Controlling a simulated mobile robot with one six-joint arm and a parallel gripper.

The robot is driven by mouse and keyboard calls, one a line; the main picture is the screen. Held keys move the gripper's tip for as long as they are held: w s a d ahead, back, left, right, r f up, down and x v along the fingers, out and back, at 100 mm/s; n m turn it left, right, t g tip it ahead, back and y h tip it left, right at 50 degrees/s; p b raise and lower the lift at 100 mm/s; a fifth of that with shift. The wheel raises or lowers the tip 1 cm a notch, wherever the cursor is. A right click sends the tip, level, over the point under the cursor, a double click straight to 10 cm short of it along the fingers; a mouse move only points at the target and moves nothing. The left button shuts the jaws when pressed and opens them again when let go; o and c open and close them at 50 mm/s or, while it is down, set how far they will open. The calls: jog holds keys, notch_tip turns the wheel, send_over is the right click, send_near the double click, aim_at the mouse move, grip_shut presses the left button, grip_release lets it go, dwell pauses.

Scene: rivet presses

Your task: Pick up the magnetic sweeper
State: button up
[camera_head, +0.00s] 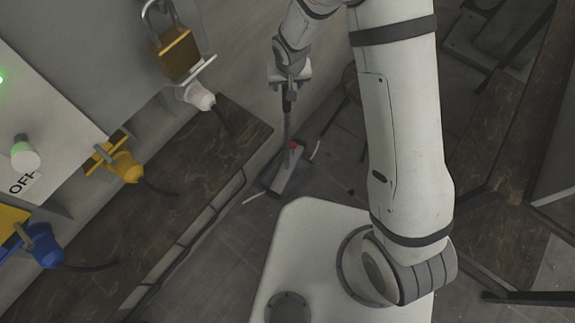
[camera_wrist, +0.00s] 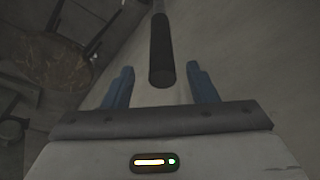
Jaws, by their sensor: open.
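The magnetic sweeper (camera_head: 287,170) stands on the floor against the wall, with a flat grey head, a red spot near its base and a long handle rising to my gripper (camera_head: 288,78). In the wrist view, my gripper (camera_wrist: 160,88) is open with its two blue fingers apart. The sweeper's dark handle grip (camera_wrist: 161,55) shows between the fingers, with its rounded end towards the palm. Space shows on both sides of the handle, and I cannot tell whether either finger touches it. In the head view, the gripper partly hides the handle's top.
A dark ledge (camera_head: 222,140) runs along the wall at left, below a panel with yellow (camera_head: 125,166), blue (camera_head: 42,246) and white (camera_head: 197,96) plugs. A brass padlock (camera_head: 177,53) hangs above. A round brown stool seat (camera_wrist: 62,55) shows at left in the wrist view.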

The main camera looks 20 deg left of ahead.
jog(key=x, duration=0.4)
jog(key=shift+a+f, duration=0.15)
grip_shut()
dwell(0.4)
jog(key=shift+w, duration=0.1)
dwell(0.8)
